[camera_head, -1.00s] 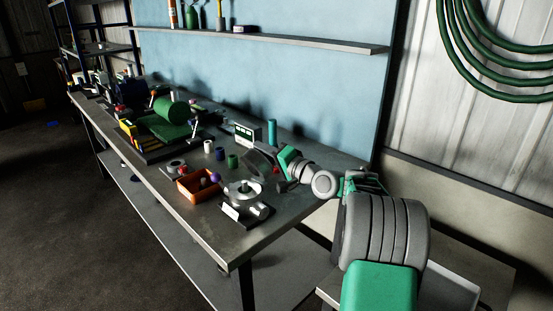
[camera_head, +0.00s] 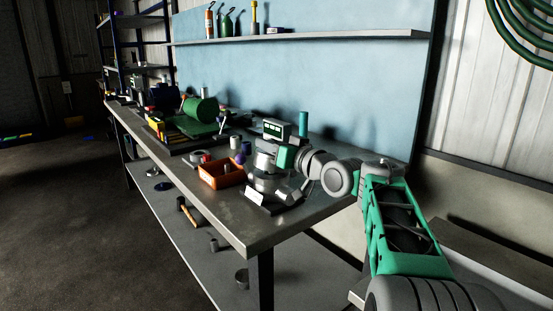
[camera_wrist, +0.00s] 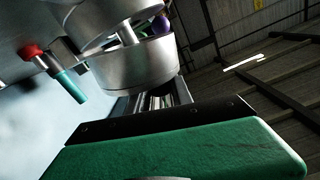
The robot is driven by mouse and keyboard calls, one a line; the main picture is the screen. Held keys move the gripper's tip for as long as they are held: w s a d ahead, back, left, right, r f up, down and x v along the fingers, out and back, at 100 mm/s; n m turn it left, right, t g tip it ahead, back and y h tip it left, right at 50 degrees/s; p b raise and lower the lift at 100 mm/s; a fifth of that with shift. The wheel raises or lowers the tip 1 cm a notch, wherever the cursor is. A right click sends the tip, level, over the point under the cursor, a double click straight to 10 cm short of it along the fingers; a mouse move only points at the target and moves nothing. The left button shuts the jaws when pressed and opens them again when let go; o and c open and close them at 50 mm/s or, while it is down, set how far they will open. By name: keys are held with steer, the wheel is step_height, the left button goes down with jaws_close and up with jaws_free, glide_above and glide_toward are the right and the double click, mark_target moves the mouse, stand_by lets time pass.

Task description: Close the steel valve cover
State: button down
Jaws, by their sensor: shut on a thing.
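The valve unit (camera_head: 258,199) stands on the bench near its front right, a dark base with a white label and round steel parts. A steel round part, apparently the valve cover (camera_head: 266,160), shows above it beside my gripper (camera_head: 280,164). In the wrist view a broad steel cylinder (camera_wrist: 142,68) lies just beyond my gripper's dark and green jaw parts, with a thin rod joining it to another steel round part (camera_wrist: 90,22). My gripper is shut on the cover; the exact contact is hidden. I cannot tell whether the cover touches its seat.
An orange bin (camera_head: 222,174) stands close left of the unit. A box with a green display (camera_head: 277,129) and a teal cylinder (camera_head: 303,124) stand behind. Green machinery (camera_head: 200,113) is farther left. The bench's front right corner (camera_head: 260,232) is clear.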

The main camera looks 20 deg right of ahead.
steer(key=shift+s+a+f+n+b, duration=0.15)
steer(key=shift+a+f+n+b, duration=0.25)
steer(key=shift+f+n+b, duration=0.35)
steer(key=shift+s+a+f+b, duration=0.1)
steer(key=shift+a+b, duration=0.2)
steer(key=shift+b, duration=0.2)
steer(key=shift+a, duration=0.1)
steer(key=c, duration=1.1)
jaws_free()
steer(key=shift+c, duration=0.2)
steer(key=v, duration=0.8)
